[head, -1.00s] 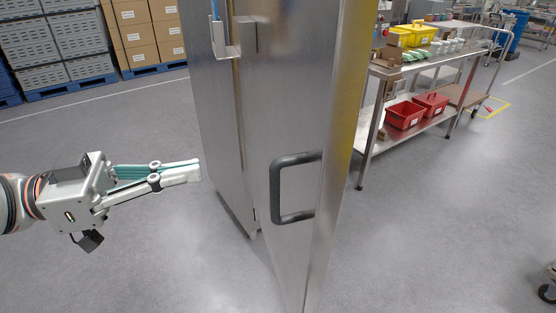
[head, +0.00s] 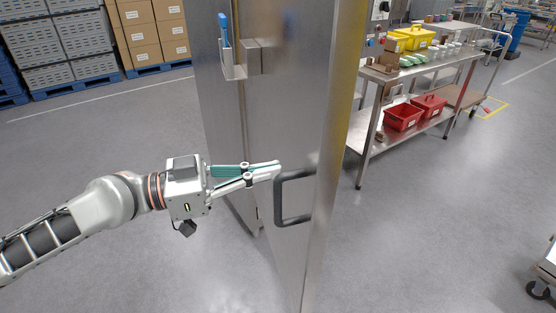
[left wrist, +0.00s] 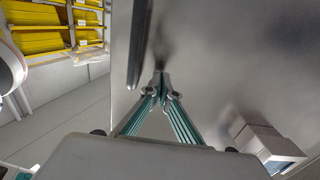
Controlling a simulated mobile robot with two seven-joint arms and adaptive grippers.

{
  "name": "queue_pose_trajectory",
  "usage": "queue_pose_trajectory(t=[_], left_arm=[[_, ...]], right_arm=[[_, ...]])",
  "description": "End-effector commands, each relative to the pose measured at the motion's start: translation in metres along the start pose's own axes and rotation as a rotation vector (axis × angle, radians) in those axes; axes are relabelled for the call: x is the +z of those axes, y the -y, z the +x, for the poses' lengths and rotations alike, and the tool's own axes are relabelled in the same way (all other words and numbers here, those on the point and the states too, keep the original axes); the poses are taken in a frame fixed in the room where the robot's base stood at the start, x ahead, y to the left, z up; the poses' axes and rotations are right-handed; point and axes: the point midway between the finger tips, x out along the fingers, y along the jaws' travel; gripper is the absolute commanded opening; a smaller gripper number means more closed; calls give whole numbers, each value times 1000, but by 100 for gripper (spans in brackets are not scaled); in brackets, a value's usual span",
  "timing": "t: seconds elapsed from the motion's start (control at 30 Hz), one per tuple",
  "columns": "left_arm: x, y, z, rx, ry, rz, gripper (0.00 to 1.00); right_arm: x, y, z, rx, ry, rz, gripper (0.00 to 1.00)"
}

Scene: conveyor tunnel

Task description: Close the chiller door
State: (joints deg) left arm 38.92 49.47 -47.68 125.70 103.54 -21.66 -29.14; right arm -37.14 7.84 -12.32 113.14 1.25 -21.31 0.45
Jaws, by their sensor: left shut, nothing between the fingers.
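The chiller door (head: 290,105) is a tall steel panel standing open, seen near edge-on in the head view. It has a dark D-shaped handle (head: 279,202) on its face. My left gripper (head: 277,169) is shut and empty, its fingertips at the door face just left of the handle's top. In the left wrist view the shut fingertips (left wrist: 162,76) point at the steel face, beside the dark handle bar (left wrist: 140,45). I cannot tell whether they touch the door. My right gripper is not in view.
A small bracket (head: 234,72) with a blue item sits on the steel cabinet (head: 212,100) behind the door. A steel bench (head: 420,75) with yellow and red bins stands at the right. Boxes on pallets (head: 80,40) stand far left. The floor between is clear.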

Motion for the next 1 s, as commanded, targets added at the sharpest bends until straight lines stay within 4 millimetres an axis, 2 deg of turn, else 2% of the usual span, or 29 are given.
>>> queue_pose_trajectory(t=[0.03, 0.23, 0.77, 1.0], left_arm=[[-5, -1, 7, 2, -2, 2, 0], [-1, 0, 21, 0, -1, -1, 0], [1, 0, 24, -1, 0, -1, 0], [-1, 5, 32, -12, -1, 0, 0]], right_arm=[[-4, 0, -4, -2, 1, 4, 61], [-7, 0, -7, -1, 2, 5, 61], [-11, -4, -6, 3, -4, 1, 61], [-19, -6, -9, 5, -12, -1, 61]])
